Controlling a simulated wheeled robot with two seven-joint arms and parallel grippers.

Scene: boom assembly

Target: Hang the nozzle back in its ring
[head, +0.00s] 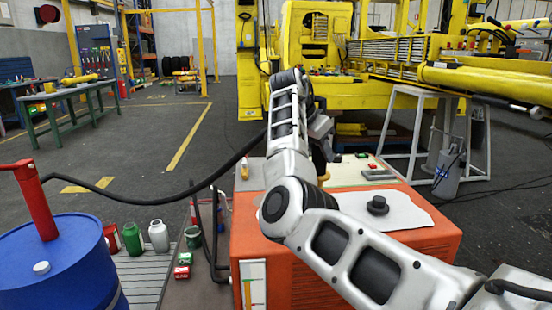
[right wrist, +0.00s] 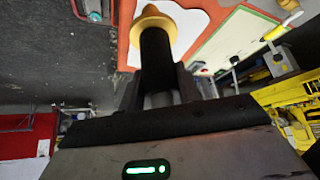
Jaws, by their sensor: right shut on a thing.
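My right gripper (right wrist: 158,82) is shut on the nozzle (right wrist: 155,55), a black cylinder with a tan flared collar at its far end. In the head view my right arm reaches forward over the orange cabinet, and its forearm hides most of the gripper (head: 322,128) and nozzle. A black hose (head: 150,197) runs from the red pump (head: 38,205) on the blue drum (head: 70,268) toward the gripper and passes behind the arm. I cannot make out the nozzle's ring in either view. My left gripper is not in view.
The orange cabinet (head: 275,265) has a white sheet and a black knob (head: 377,205) on top. Several cans and jars (head: 158,236) stand between the drum and cabinet. The yellow machine (head: 345,100) is behind. Open floor lies at the left middle.

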